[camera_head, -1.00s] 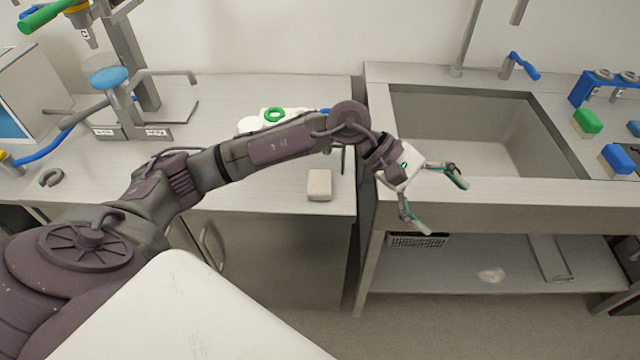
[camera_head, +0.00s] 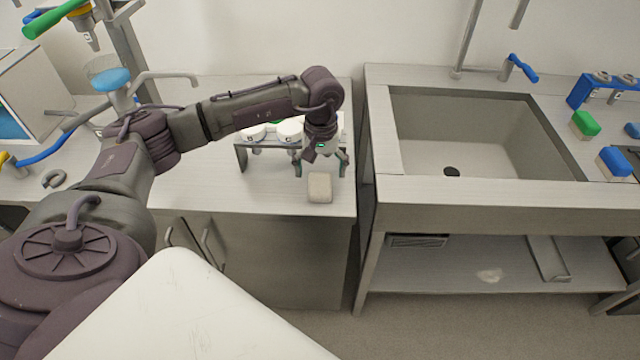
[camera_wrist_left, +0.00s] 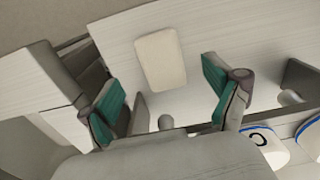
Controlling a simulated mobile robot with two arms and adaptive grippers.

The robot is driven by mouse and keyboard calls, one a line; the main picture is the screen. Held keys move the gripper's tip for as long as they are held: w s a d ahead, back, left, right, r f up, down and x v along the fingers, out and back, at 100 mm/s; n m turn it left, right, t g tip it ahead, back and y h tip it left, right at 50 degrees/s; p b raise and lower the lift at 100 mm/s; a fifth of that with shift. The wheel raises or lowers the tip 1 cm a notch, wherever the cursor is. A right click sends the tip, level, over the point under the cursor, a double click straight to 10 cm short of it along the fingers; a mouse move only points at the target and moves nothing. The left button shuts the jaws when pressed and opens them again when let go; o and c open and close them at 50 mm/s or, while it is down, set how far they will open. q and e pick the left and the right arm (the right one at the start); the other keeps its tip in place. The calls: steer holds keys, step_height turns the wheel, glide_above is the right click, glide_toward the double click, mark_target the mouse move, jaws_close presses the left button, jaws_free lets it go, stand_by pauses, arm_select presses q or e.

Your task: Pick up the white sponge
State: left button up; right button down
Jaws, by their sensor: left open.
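The white sponge (camera_head: 320,187) is a pale off-white block lying flat near the front edge of the left counter. It also shows in the left wrist view (camera_wrist_left: 161,60), between and beyond the fingertips. My left gripper (camera_head: 320,168) is open and empty, just behind the sponge, its two fingers spread to either side. In the left wrist view the teal finger pads of the gripper (camera_wrist_left: 163,95) stand apart and do not touch the sponge. My right gripper is not in view.
A small metal rack (camera_head: 240,157) with white-topped items stands behind the gripper. The sink (camera_head: 400,150) lies to the right past a gap between counters. The counter left of the sponge is clear.

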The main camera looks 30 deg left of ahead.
mark_target(320, 187)
arm_select(q)
steer(key=shift+s+f+p, duration=0.1)
steer(key=shift+f+p, duration=0.25)
steer(key=shift+f, duration=0.25)
step_height(320, 187, down, 4)
steer(key=shift+s+r+p, duration=0.1)
steer(key=shift+r+p, duration=0.1)
steer(key=shift+p, duration=0.35)
steer(key=shift+f, duration=0.4)
steer(key=shift+c, duration=0.3)
steer(key=c, duration=1)
